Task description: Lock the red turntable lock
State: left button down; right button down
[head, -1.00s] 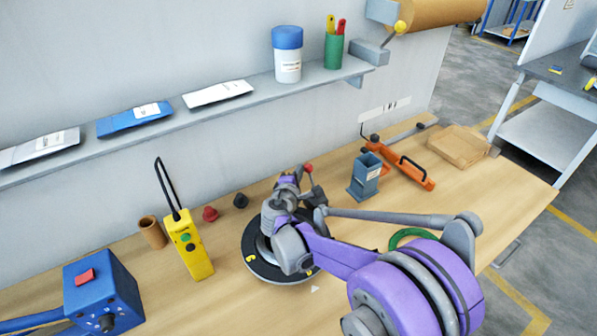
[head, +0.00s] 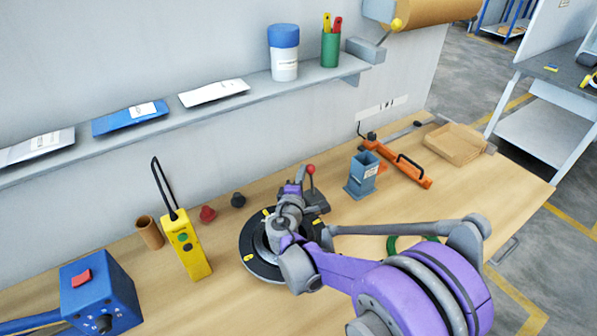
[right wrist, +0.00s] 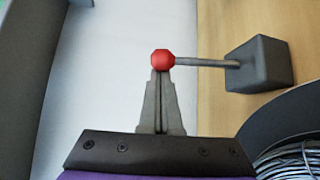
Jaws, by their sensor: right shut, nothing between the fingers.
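The red turntable lock has a red ball knob (head: 310,169) on a thin grey lever, which rises from a dark block (head: 318,201) beside the black turntable (head: 256,268). In the right wrist view the knob (right wrist: 162,60) is at the tips of my right gripper (right wrist: 160,76), and the lever runs right to its grey block (right wrist: 260,65). The gripper's fingers are shut together with nothing between them; whether the tips touch the knob is unclear. In the head view my right gripper (head: 299,173) is just left of the knob. My left gripper is not in view.
Wire coil (right wrist: 293,158) shows at the wrist view's lower right. A blue-grey holder (head: 362,178) and an orange tool (head: 400,165) stand right of the lock. A yellow remote (head: 187,250) and blue control box (head: 100,290) are left. The wall shelf (head: 215,108) runs behind.

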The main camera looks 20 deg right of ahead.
aim_at(310, 173)
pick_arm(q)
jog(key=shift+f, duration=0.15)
pick_arm(e)
jog(key=shift+s+d, duration=0.2)
jog(key=shift+s, duration=1.3)
pick_arm(q)
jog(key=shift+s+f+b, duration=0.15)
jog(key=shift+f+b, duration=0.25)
jog(key=shift+b, duration=0.1)
pick_arm(e)
jog(key=shift+s+d+f, duration=0.1)
jog(key=shift+s+f, duration=0.1)
jog(key=shift+s, duration=0.45)
jog(key=shift+s+d+f, duration=0.1)
jog(key=shift+s+f, duration=0.1)
jog(key=shift+s, duration=0.45)
jog(key=shift+s, duration=0.15)
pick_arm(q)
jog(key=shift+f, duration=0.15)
pick_arm(e)
jog(key=v, duration=1)
jog(key=shift+s+a, duration=0.25)
jog(key=shift+s, duration=0.05)
